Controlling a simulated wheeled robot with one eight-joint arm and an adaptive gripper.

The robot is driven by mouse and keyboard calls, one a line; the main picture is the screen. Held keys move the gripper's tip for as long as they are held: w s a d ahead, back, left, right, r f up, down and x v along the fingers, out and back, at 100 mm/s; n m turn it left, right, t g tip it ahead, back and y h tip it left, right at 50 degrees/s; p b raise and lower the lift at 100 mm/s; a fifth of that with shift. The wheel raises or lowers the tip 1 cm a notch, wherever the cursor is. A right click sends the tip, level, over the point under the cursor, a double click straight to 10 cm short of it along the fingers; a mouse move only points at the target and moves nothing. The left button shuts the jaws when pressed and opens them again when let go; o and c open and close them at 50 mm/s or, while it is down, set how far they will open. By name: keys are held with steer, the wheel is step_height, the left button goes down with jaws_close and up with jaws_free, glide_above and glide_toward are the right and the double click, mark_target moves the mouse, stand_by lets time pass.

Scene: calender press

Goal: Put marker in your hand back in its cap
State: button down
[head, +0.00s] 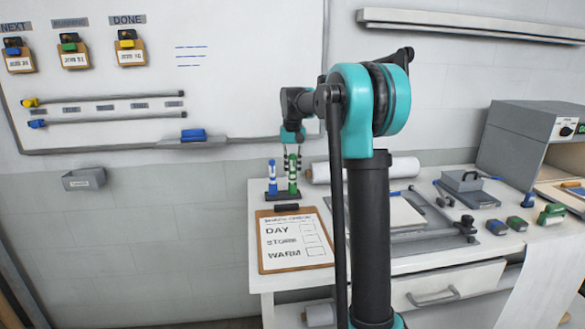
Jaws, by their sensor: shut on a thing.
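A dark pen stand (279,197) is at the back left corner of the white table. A blue and white marker (271,177) stands upright in its left place. My gripper (292,161) points down over the right side of the stand, shut on a green marker (292,176). The green marker is upright and in line with the stand's right place. The marker's lower end is too small to make out, so I cannot tell whether it is in its cap or just above it. The fingers cover its upper part.
A clipboard checklist (295,241) lies in front of the stand. A white roll (378,170) lies behind, to the right. A press bed (425,215) and a grey machine (520,140) are further right. The whiteboard (230,60) is behind.

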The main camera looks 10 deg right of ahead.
steer(key=shift+f, duration=0.75)
steer(key=c, duration=1.3)
jaws_free()
steer(key=shift+c, duration=0.2)
